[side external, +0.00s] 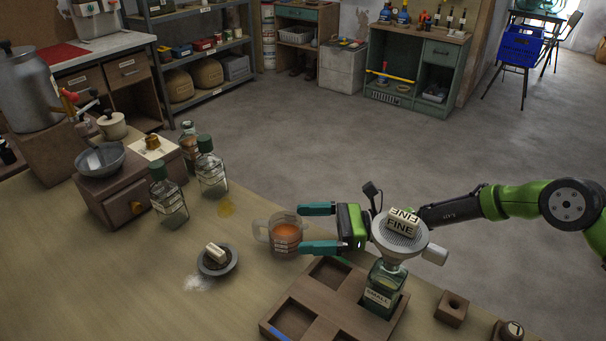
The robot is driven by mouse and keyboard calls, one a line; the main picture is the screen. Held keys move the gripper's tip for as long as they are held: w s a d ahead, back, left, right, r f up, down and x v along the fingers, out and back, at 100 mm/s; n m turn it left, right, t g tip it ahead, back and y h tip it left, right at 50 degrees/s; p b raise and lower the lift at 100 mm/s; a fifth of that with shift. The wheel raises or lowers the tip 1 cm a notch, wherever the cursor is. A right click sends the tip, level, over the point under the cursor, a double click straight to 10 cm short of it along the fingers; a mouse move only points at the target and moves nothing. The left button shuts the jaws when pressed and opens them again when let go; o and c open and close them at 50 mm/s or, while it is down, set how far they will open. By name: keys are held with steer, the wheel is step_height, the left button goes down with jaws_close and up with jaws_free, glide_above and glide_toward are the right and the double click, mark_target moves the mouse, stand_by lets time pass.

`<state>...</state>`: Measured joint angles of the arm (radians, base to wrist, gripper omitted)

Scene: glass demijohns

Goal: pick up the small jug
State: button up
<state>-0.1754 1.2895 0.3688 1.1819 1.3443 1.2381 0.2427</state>
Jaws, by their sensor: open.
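A small clear jug (285,236) with orange-brown liquid and printed marks stands upright on the wooden table, its handle to the left. My gripper (303,228) comes in from the right with its two teal fingers open. The fingertips are level with the jug's right side, one at its far side and one at its near side. I cannot tell whether they touch it. Nothing is visibly held between the fingers.
Right of the jug, a wooden tray (283,306) holds a green bottle (381,287) labelled SMALL, topped by a funnel (390,246) with a FINE block. A dark dish (233,265) sits left.

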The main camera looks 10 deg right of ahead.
mark_target(282, 226)
steer(key=shift+w+a+r, duration=0.1)
steer(key=shift+w+a, duration=0.05)
steer(key=shift+a, duration=0.85)
steer(key=shift+w+a+f, duration=0.1)
steer(key=shift+w+a, duration=0.1)
steer(key=shift+a, duration=0.85)
steer(key=shift+w+a+r, duration=0.1)
steer(key=shift+w+a, duration=0.05)
steer(key=shift+a, duration=0.85)
steer(key=shift+r, duration=0.1)
steer(key=c, duration=0.9)
